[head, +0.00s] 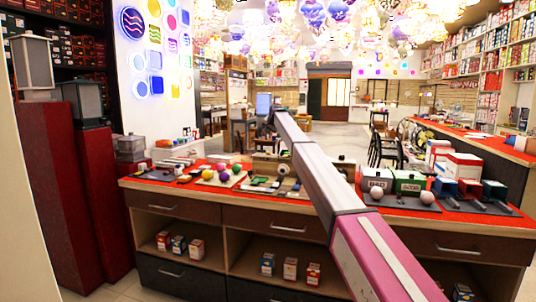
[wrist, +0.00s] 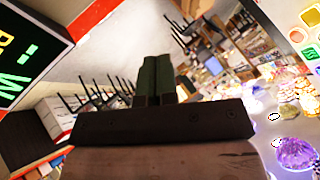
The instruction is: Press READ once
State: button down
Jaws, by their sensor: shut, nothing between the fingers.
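Each has a dark label plate with lettering too small to read surely. Grey bases with pale round knobs (head: 427,197) sit in front of them. I cannot tell which part is READ. My arm reaches forward over the counter, its far end well above and left of these boxes. In the wrist view my gripper (wrist: 156,78) has its two dark green fingers together, holding nothing and touching nothing visible.
Coloured balls (head: 222,177) and small devices lie on the counter's left part. A black sign with lit letters (wrist: 30,52) is close at left in the wrist view. Chandeliers (head: 320,20) hang above; chairs (head: 385,145) stand behind.

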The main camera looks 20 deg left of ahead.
jog(key=shift+f, duration=0.15)
jog(key=shift+f, duration=4.25)
jog(key=shift+f, duration=0.15)
jog(key=shift+f, duration=0.25)
jog(key=shift+f, duration=0.45)
jog(key=shift+r, duration=0.85)
jog(key=shift+r, duration=0.1)
jog(key=shift+r, duration=2.4)
